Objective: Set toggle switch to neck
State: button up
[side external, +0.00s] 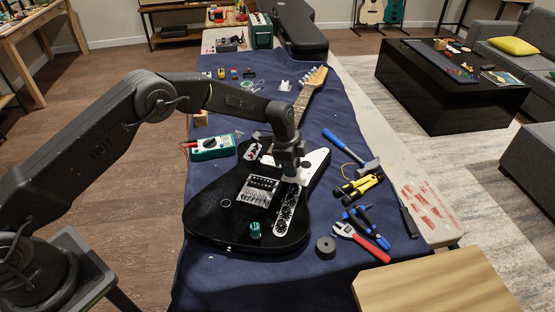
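A black electric guitar (214,203) lies on a dark blue cloth, its neck (304,97) pointing to the back right. A chrome control plate (286,209) with knobs runs along the right part of its body. My gripper (291,177) points down over the guitar body, at the upper end of this plate. The gripper's tips are small and dark here, and I cannot tell whether they are open or shut. I cannot make out the toggle switch; the gripper may hide it.
A hammer (347,147), yellow-handled pliers (357,187), a red wrench (358,240) and a black tape roll (325,246) lie right of the guitar. A green multimeter (212,147) lies left of it.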

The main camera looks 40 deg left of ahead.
dwell(0.4)
jog(key=shift+r, duration=3.5)
jog(key=shift+r, duration=0.1)
jog(key=s+a+r+n+t, duration=0.1)
jog(key=s+a+r+n, duration=0.2)
jog(key=s+r, duration=0.6)
jog(key=s+a+r+n+t, duration=0.25)
jog(key=s+r+n, duration=0.2)
jog(key=r, duration=0.75)
jog(key=s+a+n+y, duration=0.1)
jog(key=s+a+n, duration=0.1)
jog(key=s, duration=1)
jog(key=s+a+n+t+y, duration=0.1)
jog(key=s+a+n, duration=0.2)
jog(key=s, duration=0.9)
jog(key=shift+s+a+r+n, duration=0.25)
jog(key=shift+r+n, duration=0.15)
jog(key=shift+n, duration=0.65)
